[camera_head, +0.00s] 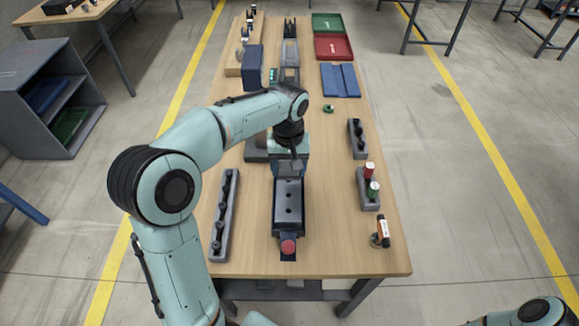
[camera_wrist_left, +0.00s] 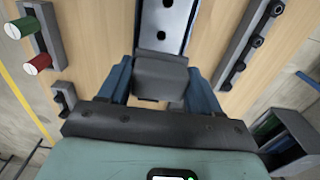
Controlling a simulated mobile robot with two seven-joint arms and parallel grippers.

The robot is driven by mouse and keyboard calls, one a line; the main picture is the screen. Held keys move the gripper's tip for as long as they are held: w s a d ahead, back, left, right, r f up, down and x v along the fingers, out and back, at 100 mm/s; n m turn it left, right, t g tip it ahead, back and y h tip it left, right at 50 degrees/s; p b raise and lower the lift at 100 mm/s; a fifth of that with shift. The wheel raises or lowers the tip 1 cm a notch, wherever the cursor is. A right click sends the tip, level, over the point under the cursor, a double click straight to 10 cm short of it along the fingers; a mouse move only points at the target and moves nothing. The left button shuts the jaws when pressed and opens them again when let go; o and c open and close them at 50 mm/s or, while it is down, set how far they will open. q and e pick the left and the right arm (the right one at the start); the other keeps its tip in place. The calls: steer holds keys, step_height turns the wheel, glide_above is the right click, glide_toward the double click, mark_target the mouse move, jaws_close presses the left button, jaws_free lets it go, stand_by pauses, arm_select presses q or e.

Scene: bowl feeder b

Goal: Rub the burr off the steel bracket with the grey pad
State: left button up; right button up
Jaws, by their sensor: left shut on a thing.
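The steel bracket (camera_head: 289,198) is a dark grey plate with holes, lying lengthwise in a holder near the middle front of the table. In the left wrist view the bracket (camera_wrist_left: 165,22) shows at the top centre with light edges. My left gripper (camera_wrist_left: 160,88) is shut on the grey pad (camera_wrist_left: 160,76), a block between its two blue fingers. The pad is over or at the far end of the bracket; I cannot tell whether they touch. The burr is not discernible. In the head view my arm partly hides the pad. My right gripper is out of view.
A red knob (camera_head: 288,247) is at the holder's near end. A grey rack (camera_head: 224,215) stands left; a block with red and green cylinders (camera_head: 368,190) stands right. Green (camera_head: 328,23) and red (camera_head: 333,46) trays are at the far end. Bare wood lies either side of the holder.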

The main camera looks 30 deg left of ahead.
arm_select(q)
steer(key=shift+r, duration=0.1)
steer(key=shift+r, duration=2.95)
